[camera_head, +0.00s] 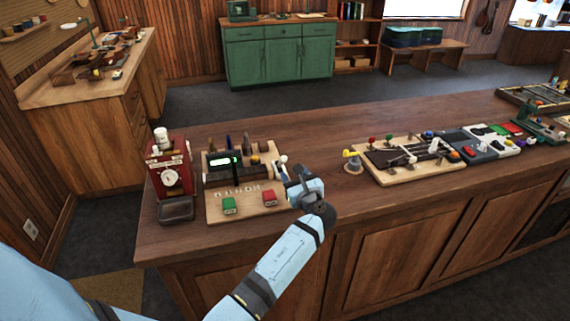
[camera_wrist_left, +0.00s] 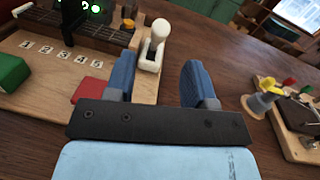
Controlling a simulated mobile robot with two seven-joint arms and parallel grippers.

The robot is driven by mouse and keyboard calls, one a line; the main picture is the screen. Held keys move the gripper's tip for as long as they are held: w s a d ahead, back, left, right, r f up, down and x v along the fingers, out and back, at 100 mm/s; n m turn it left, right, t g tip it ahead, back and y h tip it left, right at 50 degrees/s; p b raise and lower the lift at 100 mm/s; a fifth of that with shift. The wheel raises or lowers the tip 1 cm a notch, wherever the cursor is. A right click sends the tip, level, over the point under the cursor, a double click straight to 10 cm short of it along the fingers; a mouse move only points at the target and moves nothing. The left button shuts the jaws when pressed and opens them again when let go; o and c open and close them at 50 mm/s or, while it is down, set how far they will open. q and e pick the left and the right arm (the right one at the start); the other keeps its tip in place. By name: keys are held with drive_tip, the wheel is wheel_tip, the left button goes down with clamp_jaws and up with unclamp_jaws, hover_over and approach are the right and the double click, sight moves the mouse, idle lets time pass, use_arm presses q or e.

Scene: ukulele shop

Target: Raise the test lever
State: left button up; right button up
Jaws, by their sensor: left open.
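The test lever (camera_wrist_left: 160,28) is a white lever with a round knob, mounted on the right edge of a light wooden board (camera_wrist_left: 30,65). It stands roughly upright in the left wrist view, and its knob also shows in the head view (camera_head: 283,158). My left gripper (camera_wrist_left: 157,66) is open and empty, with its blue fingers apart. The lever appears just beyond the fingertips, closer to the left one in the wrist view. I see no clear contact. In the head view my left gripper (camera_head: 294,176) is at the board's right edge and hides the lever's lower part.
The board carries a ukulele neck (camera_head: 236,174), a green block (camera_head: 229,205) and a red block (camera_head: 269,198). A red dial device (camera_head: 170,178) stands left. A second board (camera_head: 410,160) with a yellow-topped post (camera_head: 352,161) lies right. Bare counter lies between the boards.

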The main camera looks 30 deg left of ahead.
sight(284, 162)
use_arm(q)
drive_tip(key=b+x, duration=0.2)
drive_tip(key=x, duration=0.5)
drive_tip(key=shift+w+a+f+b, duration=0.1)
drive_tip(key=shift+a+b, duration=0.05)
drive_tip(key=shift+b, duration=0.15)
drive_tip(key=shift+w+a, duration=0.25)
drive_tip(key=shift+a, duration=0.15)
drive_tip(key=shift+c, duration=0.2)
clamp_jaws()
